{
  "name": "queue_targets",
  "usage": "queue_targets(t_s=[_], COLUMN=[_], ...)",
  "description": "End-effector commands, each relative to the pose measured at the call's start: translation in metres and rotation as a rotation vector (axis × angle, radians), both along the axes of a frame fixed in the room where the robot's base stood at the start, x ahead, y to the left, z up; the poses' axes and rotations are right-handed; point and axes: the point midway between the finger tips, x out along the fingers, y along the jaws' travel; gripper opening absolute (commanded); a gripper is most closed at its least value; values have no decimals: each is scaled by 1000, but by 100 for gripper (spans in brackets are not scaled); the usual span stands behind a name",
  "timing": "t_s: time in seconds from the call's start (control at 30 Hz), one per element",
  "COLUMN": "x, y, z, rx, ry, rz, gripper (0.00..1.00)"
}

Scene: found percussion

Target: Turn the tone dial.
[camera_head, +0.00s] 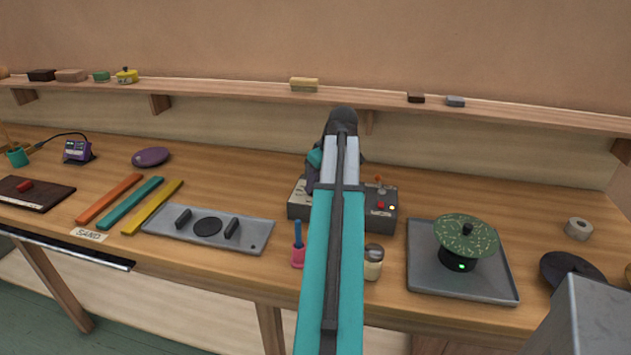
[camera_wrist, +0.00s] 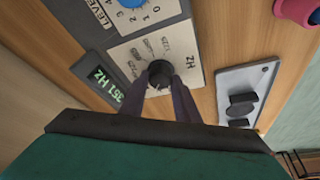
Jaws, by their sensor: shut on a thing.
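The tone dial (camera_wrist: 161,70) is a small black round knob on a pale panel marked Hz, in the wrist view. My gripper (camera_wrist: 159,82) has its two dark fingers closed on either side of the dial. A green display (camera_wrist: 106,88) beside the panel reads about 351 Hz. A blue knob (camera_wrist: 130,3) with a numbered scale, marked LEVEL, is at the top of the same box. In the head view the grey control box (camera_head: 382,226) stands on the bench, with a red button and a small lever. My arm hides the dial there.
A pink cup (camera_head: 298,257) and a shaker (camera_head: 373,263) stand in front of the box. A grey plate with two black blocks (camera_head: 168,230) lies to its left. A tray (camera_head: 420,275) bearing a speckled green disc (camera_head: 466,232) is to its right. A shelf (camera_head: 230,92) runs behind.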

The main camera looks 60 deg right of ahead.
Motion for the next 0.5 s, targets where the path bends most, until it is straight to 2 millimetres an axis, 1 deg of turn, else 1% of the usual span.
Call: queue_targets(t_s=[0.3, 0.5], x=[0, 0], y=[2, 2], z=[0, 0], rx=[0, 0], ry=[1, 1], rz=[-190, -253], gripper=[6, 6])
